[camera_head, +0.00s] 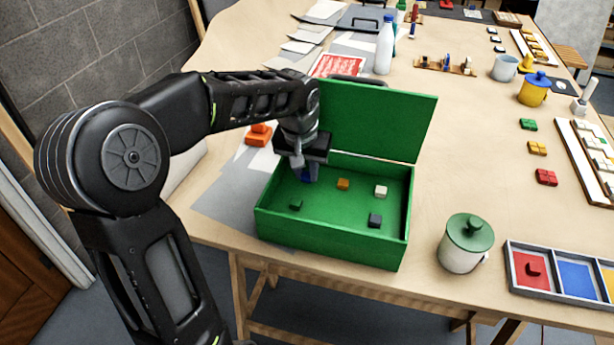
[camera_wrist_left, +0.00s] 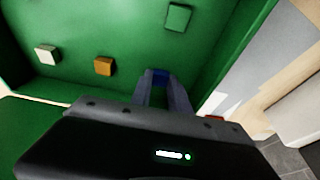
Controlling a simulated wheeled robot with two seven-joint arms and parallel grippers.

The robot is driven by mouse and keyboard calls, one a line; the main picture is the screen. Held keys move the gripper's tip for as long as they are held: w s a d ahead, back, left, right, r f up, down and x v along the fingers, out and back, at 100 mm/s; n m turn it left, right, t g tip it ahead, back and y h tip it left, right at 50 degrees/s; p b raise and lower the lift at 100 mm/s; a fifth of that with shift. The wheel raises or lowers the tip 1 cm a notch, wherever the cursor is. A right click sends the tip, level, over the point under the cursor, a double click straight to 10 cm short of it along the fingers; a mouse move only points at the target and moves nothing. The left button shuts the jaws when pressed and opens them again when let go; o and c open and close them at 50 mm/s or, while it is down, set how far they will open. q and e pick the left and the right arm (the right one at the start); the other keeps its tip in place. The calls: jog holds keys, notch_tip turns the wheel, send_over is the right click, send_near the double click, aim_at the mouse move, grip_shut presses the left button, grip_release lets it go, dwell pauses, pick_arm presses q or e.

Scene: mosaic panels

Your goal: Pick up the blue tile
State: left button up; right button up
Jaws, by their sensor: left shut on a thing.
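The blue tile (camera_head: 307,177) is inside the open green box (camera_head: 325,243), near its back left corner. My left gripper (camera_head: 305,168) reaches down into the box and is shut on the blue tile. In the left wrist view the blue tile (camera_wrist_left: 160,76) shows between the two fingertips (camera_wrist_left: 162,82), partly hidden by them. I cannot tell whether the tile touches the box floor. My right gripper is in neither view.
The box also holds a green tile (camera_head: 296,204), an orange tile (camera_head: 343,184), a white tile (camera_head: 380,191) and a dark tile (camera_head: 375,220). Its lid (camera_head: 375,118) stands open behind. A lidded jar (camera_head: 462,258) and a sectioned tray (camera_head: 556,298) stand to the right.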

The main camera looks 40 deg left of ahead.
pick_arm(q)
grip_shut()
jog(key=shift+r, duration=0.1)
jog(key=shift+s+r, duration=0.1)
jog(key=shift+r, duration=0.05)
jog(key=shift+r+b, duration=0.3)
jog(key=shift+r, duration=0.1)
notch_tip(320, 180, up, 6)
jog(key=s+d+b, duration=0.2)
jog(key=s+d, duration=0.1)
jog(key=s, duration=0.6)
jog(key=s+d+b, duration=0.3)
jog(key=s, duration=0.6)
jog(key=shift+s+d+f, duration=0.15)
jog(key=shift+s+d, duration=0.15)
jog(key=shift+s, duration=0.05)
